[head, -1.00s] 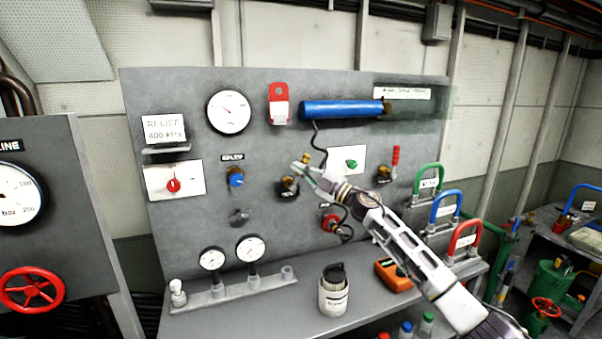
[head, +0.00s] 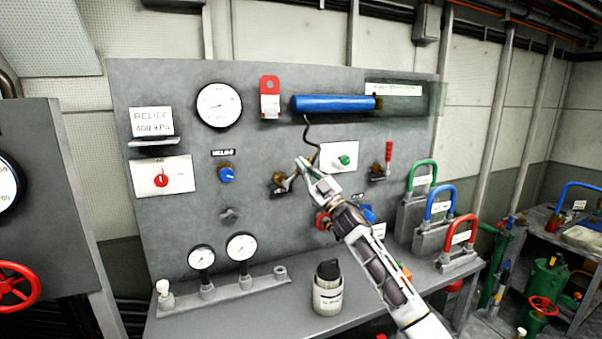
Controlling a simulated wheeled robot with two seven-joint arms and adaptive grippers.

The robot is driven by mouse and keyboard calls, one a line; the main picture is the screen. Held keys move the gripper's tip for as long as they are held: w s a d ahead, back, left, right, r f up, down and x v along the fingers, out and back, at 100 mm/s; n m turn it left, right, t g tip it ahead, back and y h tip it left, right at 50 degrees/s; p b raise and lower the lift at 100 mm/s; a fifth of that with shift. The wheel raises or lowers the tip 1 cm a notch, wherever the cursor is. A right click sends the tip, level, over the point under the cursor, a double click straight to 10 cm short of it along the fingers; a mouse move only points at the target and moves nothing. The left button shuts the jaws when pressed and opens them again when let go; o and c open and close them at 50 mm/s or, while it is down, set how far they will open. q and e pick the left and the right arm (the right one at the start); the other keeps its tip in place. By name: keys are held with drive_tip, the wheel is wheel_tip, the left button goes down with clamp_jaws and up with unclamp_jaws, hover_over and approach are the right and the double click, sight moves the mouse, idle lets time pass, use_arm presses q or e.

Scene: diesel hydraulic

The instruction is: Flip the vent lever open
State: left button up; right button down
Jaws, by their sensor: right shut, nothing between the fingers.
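My right gripper (head: 303,167) is shut and empty, with its fingertips at the panel just right of a brass valve (head: 279,182). That valve's lever is largely hidden by the fingers, and I cannot tell whether they touch it. A second brass valve (head: 377,172) to the right has an upright red lever (head: 389,151). I cannot read which lever is marked vent. My left gripper is not in view.
The grey panel (head: 270,235) also carries a blue cylinder (head: 335,103) with a dark hose, a large gauge (head: 219,105), a blue knob (head: 227,174) and a green knob (head: 343,160). A white canister (head: 328,297) stands on the bench below. Green, blue and red padlocks (head: 437,215) stand at right.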

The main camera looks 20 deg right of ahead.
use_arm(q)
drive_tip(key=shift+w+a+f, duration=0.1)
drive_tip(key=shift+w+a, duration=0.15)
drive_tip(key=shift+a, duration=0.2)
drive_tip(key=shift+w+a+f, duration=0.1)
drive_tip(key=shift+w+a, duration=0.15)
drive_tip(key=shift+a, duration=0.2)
use_arm(e)
drive_tip(key=shift+m, duration=0.3)
drive_tip(key=d+f, duration=0.1)
drive_tip(key=f, duration=0.2)
drive_tip(key=d+f, duration=0.1)
drive_tip(key=shift+w+d+f, duration=0.1)
drive_tip(key=shift+d+f, duration=0.1)
drive_tip(key=shift+d, duration=0.1)
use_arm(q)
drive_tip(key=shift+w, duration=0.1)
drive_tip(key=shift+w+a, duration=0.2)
use_arm(e)
drive_tip(key=shift+f, duration=0.1)
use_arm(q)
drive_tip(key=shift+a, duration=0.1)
